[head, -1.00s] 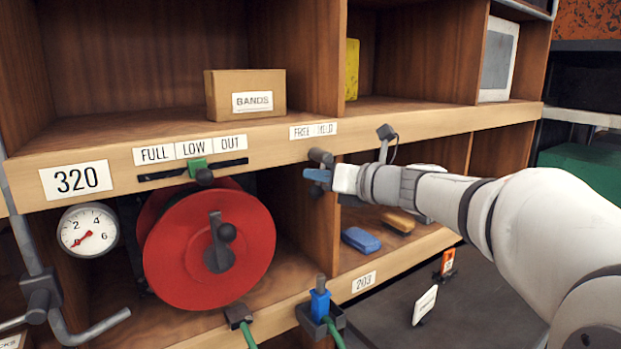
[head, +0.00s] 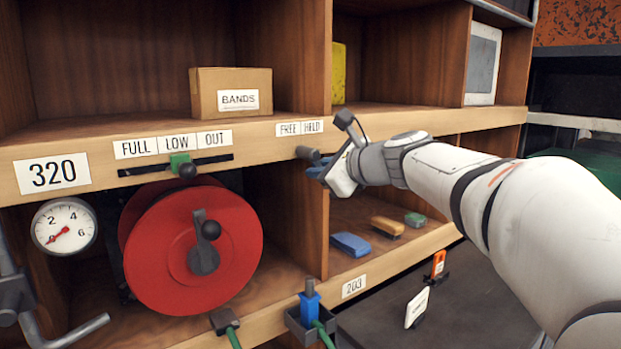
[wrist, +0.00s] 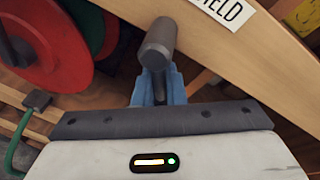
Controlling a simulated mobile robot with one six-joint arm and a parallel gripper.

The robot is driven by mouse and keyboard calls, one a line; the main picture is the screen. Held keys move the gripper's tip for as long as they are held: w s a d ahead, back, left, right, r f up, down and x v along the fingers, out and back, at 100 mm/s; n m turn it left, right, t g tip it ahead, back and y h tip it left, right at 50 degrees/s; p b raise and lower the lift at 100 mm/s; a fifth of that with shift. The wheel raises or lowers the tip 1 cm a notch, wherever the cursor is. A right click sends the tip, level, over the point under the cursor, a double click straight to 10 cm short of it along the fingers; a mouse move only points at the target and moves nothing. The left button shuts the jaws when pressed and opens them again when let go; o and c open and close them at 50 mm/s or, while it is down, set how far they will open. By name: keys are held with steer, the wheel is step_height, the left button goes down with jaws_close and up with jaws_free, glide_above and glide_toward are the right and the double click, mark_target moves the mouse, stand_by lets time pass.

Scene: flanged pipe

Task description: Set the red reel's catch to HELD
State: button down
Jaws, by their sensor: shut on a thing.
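The red reel (head: 160,255) sits in the lower left bay, with a dark crank knob on its face. Its catch (head: 307,153) appears to be the grey stub under the FREE and HELD label (head: 300,128). My gripper (head: 317,170) has blue fingers and is shut on the catch. In the wrist view the catch (wrist: 157,42) sticks out past my gripper's fingertips (wrist: 157,88), and part of it is hidden between them. I cannot tell which word the catch is set to. The reel (wrist: 50,40) also shows at left there.
A slider (head: 187,170) under FULL, LOW, OUT and a dial gauge (head: 64,227) are left of the catch. A BANDS box (head: 215,95) stands above. Blue (head: 350,244) and tan (head: 388,227) blocks lie on the lower right shelf. An upright divider stands just behind my gripper.

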steer(key=shift+w+d+r+n+h+b, duration=0.15)
steer(key=shift+r+n+h+b, duration=0.25)
steer(key=shift+n, duration=0.5)
steer(key=c, duration=1.9)
jaws_free()
steer(key=shift+c, duration=0.2)
steer(key=o, duration=0.3)
steer(key=shift+s+d+r+t, duration=0.1)
steer(key=shift+s+t, duration=0.2)
steer(key=shift+o, duration=0.5)
steer(key=shift+w, duration=0.2)
steer(key=v, duration=0.7)
steer(key=shift+s+d+b, duration=0.25)
steer(key=shift+s+b, duration=0.1)
steer(key=shift+b, duration=0.1)
